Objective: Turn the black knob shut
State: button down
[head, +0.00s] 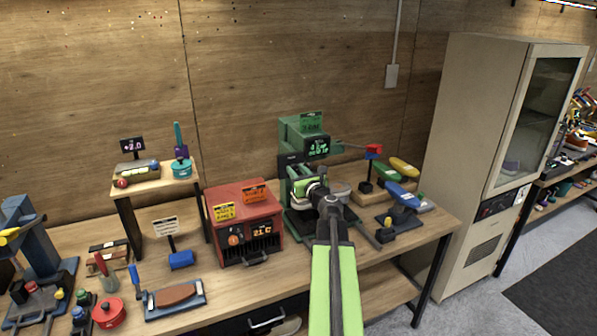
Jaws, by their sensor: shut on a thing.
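My arm reaches up from the bottom middle of the head view to the green machine (293,135) on the workbench. My gripper (319,190) is at the front of this machine, below its lit green display. It is shut on a small part there, which I take to be the black knob. The knob is hidden behind my dark wrist and fingers, so I cannot see how far it is turned. A pale ring and bright green parts show just beside the fingers.
A red box (243,206) with an orange dial stands close left of my arm. Right of the machine, green, yellow and blue shoe-shaped pieces (403,193) sit on stands. A tall beige cabinet (465,130) stands at the right. Tools and a red pot (108,315) crowd the left.

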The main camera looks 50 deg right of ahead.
jog(key=shift+s+d, duration=0.1)
jog(key=n, duration=0.4)
jog(key=shift+f+n, duration=0.1)
jog(key=shift+n, duration=0.3)
jog(key=n, duration=0.4)
jog(key=shift+n, duration=0.3)
jog(key=n, duration=0.4)
jog(key=shift+a+f, duration=0.15)
jog(key=shift+a, duration=0.05)
jog(key=shift+n, duration=2.1)
jog(key=c, duration=1.1)
grip_release()
jog(key=shift+d, duration=0.1)
